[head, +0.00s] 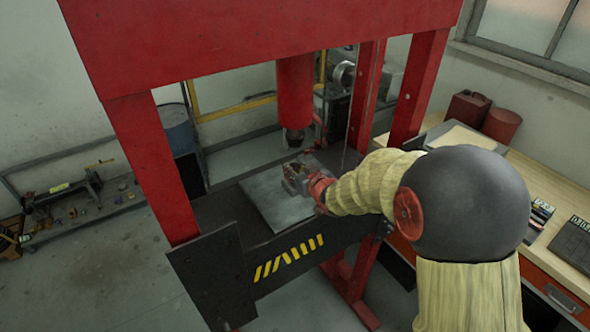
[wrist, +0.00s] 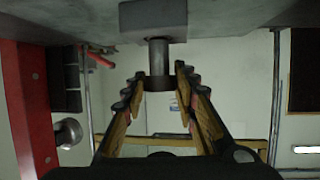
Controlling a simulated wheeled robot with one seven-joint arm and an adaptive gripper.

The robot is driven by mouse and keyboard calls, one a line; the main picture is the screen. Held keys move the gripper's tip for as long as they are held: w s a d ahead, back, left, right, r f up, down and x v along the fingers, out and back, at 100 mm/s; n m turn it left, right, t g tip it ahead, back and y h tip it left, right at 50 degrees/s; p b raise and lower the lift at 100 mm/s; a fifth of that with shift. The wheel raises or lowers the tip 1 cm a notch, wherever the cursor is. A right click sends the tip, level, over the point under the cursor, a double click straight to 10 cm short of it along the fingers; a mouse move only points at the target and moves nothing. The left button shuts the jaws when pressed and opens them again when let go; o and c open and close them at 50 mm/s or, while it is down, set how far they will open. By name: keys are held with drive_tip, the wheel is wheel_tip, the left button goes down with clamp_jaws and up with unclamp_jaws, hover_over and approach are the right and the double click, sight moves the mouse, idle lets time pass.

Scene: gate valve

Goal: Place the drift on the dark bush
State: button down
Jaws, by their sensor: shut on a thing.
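My gripper (head: 303,180) reaches in from the right, low over the press bed. In the wrist view its fingertips (wrist: 160,79) are shut on the drift (wrist: 158,56), a short grey cylinder with a dark band at its gripped end. The drift's other end meets, or lines up closely with, a dark grey block-like part (wrist: 153,18), possibly the dark bush. I cannot tell whether they touch. This part is against a grey plate. In the head view my gripper hides most of the drift and the bush.
The red press ram (head: 295,90), with its dark tip (head: 294,138), hangs above my gripper. A red press post (head: 152,165) stands at left. The steel plate (head: 275,206) has bare room at its front left. A workbench (head: 555,235) stands at right.

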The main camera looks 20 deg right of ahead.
drive_tip(key=c, duration=1.4)
unclamp_jaws()
drive_tip(key=shift+f, duration=0.1)
drive_tip(key=shift+r, duration=0.2)
drive_tip(key=shift+s+d+r, duration=0.1)
drive_tip(key=shift+s+r, duration=0.05)
drive_tip(key=shift+s, duration=0.15)
drive_tip(key=s+d+r+m+g+h, duration=0.1)
drive_tip(key=s+d+r, duration=0.15)
drive_tip(key=s, duration=0.45)
drive_tip(key=s+d+r+g+h+p, duration=0.15)
drive_tip(key=s+r, duration=0.25)
drive_tip(key=s, duration=0.4)
drive_tip(key=s+d+r+m+g+h+b, duration=0.1)
drive_tip(key=s+r, duration=0.3)
drive_tip(key=s, duration=0.3)
drive_tip(key=s+a+g, duration=0.2)
drive_tip(key=s, duration=0.7)
drive_tip(key=s+a+g+y, duration=0.1)
drive_tip(key=s+a+g, duration=0.1)
drive_tip(key=s, duration=0.7)
drive_tip(key=shift+s+a+f, duration=0.15)
drive_tip(key=shift+a+f, duration=0.05)
drive_tip(key=shift+a, duration=0.45)
